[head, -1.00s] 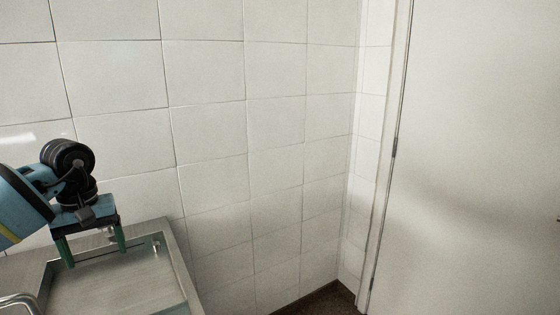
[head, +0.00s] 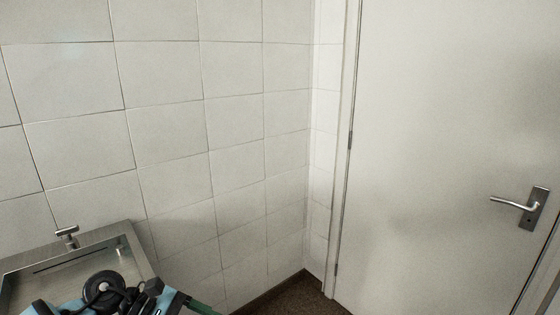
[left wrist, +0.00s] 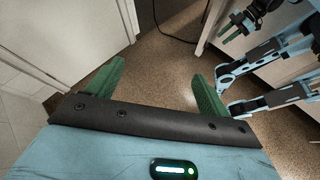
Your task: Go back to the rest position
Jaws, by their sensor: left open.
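My left gripper (left wrist: 158,84) shows in the left wrist view with its two green fingers wide apart and nothing between them. Brown floor lies beyond the fingers. My right gripper (left wrist: 234,26) appears small at the upper right of the left wrist view, with green fingers. Its opening is too small to judge there.
A metal sink (head: 128,244) with a tap (head: 67,236) stands at the lower left by the tiled wall (head: 165,150). A closed white door (head: 430,130) with a metal handle (head: 520,205) is at the right. Bare floor (head: 300,297) shows near the corner.

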